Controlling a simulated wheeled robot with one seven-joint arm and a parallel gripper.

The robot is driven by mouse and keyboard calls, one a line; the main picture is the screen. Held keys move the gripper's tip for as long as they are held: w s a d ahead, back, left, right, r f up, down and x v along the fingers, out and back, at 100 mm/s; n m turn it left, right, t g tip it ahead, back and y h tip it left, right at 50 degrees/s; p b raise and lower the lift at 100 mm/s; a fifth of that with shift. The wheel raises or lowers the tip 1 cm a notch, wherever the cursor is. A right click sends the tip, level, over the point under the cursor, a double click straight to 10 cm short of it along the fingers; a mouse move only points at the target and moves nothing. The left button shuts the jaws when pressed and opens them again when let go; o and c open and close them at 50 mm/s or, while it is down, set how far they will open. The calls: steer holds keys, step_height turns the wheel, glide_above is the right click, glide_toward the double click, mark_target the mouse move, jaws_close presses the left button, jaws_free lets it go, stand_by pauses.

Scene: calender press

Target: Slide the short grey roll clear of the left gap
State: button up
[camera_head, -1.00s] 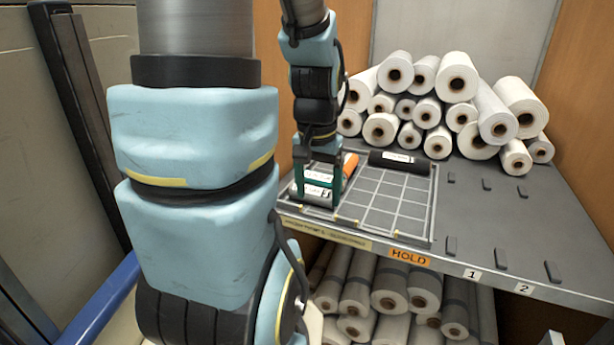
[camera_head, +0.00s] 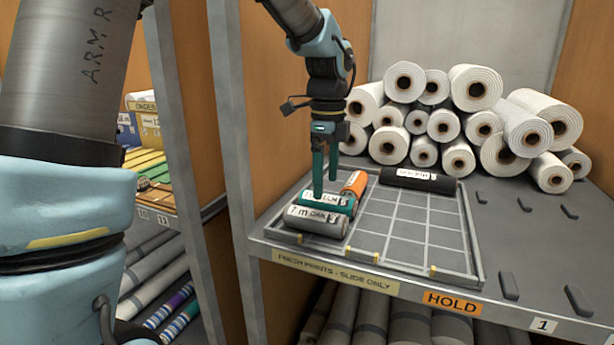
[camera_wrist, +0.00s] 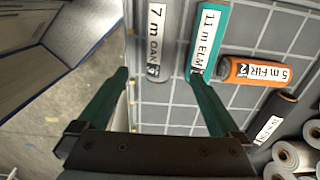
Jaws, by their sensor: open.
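The short grey roll, labelled 7 m OAK (camera_head: 316,222), lies at the front left of the gridded tray (camera_head: 424,266), behind the left stretch of its front rail. It also shows in the wrist view (camera_wrist: 165,40). A green roll, 11 m ELM (camera_head: 328,202), lies close behind it, with an orange roll, 5 m FIR (camera_head: 354,184), beyond. My gripper (camera_head: 326,186) is open, pointing down over these rolls. In the wrist view its fingers (camera_wrist: 158,76) are spread, the right tip at the green roll's end. I cannot tell whether it touches.
Small yellow-marked posts (camera_head: 376,257) stand along the tray's front rail. A black roll (camera_head: 418,180) lies at the tray's back. White rolls (camera_head: 440,125) are stacked behind. The tray's middle and right are clear. A shelf upright (camera_head: 232,150) stands left of the tray.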

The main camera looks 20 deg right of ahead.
mark_target(325, 213)
step_height(325, 213, down, 10)
steer(key=shift+p, duration=0.75)
steer(key=c, duration=1.5)
steer(key=shift+s+d+r, duration=0.15)
steer(key=shift+s+d, duration=3.3)
steer(key=shift+d, duration=0.15)
steer(key=shift+s+d, duration=2.05)
steer(key=shift+d, duration=0.15)
steer(key=o, duration=1.5)
